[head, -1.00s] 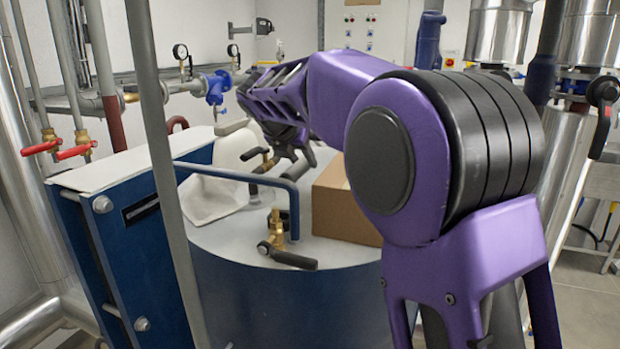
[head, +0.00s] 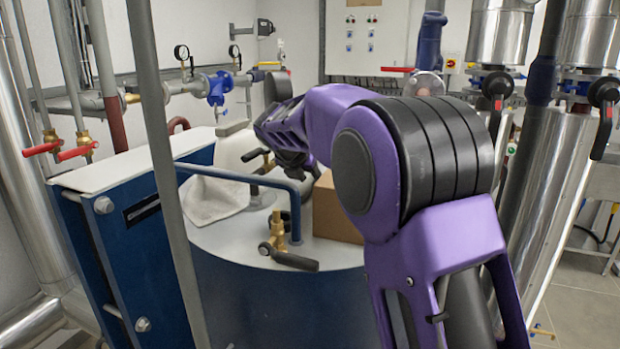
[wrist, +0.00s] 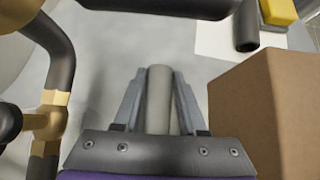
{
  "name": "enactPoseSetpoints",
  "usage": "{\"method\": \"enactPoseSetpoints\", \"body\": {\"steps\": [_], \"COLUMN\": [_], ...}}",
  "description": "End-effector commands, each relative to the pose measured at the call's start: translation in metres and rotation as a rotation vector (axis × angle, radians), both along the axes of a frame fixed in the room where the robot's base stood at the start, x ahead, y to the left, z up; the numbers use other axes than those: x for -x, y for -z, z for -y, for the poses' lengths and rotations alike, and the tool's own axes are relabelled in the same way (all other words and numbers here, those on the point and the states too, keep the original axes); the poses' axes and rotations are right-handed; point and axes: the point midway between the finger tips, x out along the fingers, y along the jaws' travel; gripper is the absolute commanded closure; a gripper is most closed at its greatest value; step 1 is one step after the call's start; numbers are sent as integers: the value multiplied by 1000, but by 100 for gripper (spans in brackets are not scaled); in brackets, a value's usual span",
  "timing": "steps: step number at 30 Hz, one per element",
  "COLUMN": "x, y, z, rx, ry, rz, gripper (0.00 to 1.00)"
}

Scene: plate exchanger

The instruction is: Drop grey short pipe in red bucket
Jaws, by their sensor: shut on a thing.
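The grey short pipe (wrist: 159,105) is between the two fingers of my gripper (wrist: 159,74) in the wrist view. The fingers are shut on its sides, and its far end shows at the fingertips. In the head view my gripper (head: 298,166) is above the white top of the blue tank, left of the cardboard box; my arm partly hides it. The pipe cannot be made out there. No red bucket shows in either view.
The cardboard box (wrist: 268,115) stands close right of my gripper. A dark cylinder (wrist: 247,30) and a yellow object (wrist: 280,10) lie beyond it. A brass valve (head: 278,232) and a bent blue pipe (head: 240,176) stand on the tank's near side. A white cloth (head: 212,200) lies left.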

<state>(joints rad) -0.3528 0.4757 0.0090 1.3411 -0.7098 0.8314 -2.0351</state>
Motion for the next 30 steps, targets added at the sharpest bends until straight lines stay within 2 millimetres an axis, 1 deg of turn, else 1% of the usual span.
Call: {"method": "enactPoseSetpoints", "body": {"steps": [2,3,7,8,15,19,23,30], "x": [0,0,0,0,0,3,16,51], "y": [2,2,2,2,2,-4,-20,-57], "z": [0,0,0,0,0,-2,-8,-22], "rx": [0,1,0,0,0,-1,-2,-2], "ry": [0,-1,0,0,0,-1,-3,-3], "rz": [1,0,0,0,0,1,3,3], "gripper": [100,54,30,29,29,29,29,29]}}
